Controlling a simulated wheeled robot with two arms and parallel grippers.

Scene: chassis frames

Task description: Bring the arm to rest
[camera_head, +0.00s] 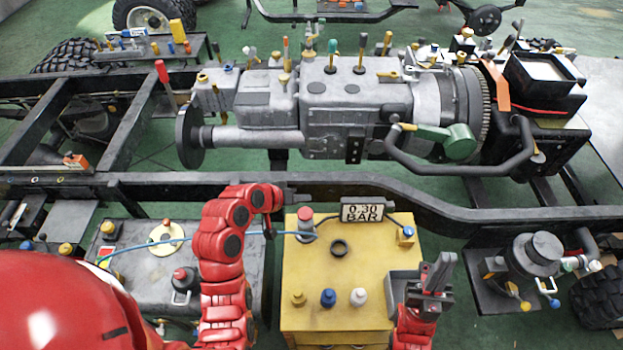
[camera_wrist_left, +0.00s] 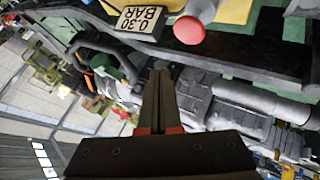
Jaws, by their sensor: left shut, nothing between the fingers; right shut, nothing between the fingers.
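My right gripper (camera_head: 440,274) is grey, shut and empty, pointing up beside the box's right side. Its red wrist (camera_head: 413,327) shows at the bottom edge.
The yellow box (camera_head: 345,280) carries several knobs and a "0 30 BAR" display (camera_head: 362,212), also in the left wrist view (camera_wrist_left: 139,20). Behind it runs a black chassis rail (camera_head: 370,187) with a grey gearbox (camera_head: 355,108). A grey tank (camera_head: 125,255) stands left, a pump (camera_head: 537,254) right.

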